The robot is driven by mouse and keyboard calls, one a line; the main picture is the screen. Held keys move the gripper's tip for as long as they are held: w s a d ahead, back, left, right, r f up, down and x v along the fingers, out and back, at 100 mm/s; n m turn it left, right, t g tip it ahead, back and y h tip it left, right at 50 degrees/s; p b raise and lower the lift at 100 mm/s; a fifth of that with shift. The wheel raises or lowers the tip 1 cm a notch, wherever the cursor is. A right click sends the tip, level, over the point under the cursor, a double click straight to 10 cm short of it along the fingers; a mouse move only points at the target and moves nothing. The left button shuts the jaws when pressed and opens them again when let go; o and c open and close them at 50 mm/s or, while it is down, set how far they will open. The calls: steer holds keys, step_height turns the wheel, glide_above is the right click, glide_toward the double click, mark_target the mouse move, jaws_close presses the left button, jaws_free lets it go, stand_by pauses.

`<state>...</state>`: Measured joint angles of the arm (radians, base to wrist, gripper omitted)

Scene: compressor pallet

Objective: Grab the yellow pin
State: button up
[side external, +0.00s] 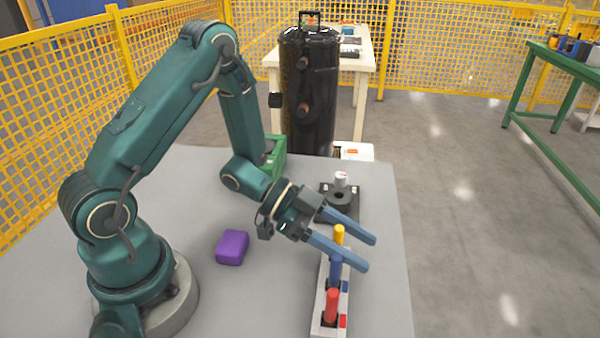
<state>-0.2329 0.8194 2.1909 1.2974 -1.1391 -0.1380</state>
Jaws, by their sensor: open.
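The yellow pin (339,234) stands upright at the far end of a pale holder strip (318,318). A blue pin (335,270) and a red pin (331,305) stand in the same strip, nearer the camera. My gripper (371,253) is open, with its two blue fingers reaching to the right above the strip. In this view the yellow pin's top shows between the two fingers, and the near finger crosses in front of its lower part. I cannot tell whether the fingers touch it. Nothing is held.
A black fixture (350,203) with a white-topped piece (341,179) stands behind the strip. A purple block (232,247) lies on the grey table (270,310) left of it. A green box (276,155) and black compressor (310,95) are at the back. Table between block and strip is clear.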

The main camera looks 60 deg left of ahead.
jaws_close()
steer(key=shift+r, duration=0.1)
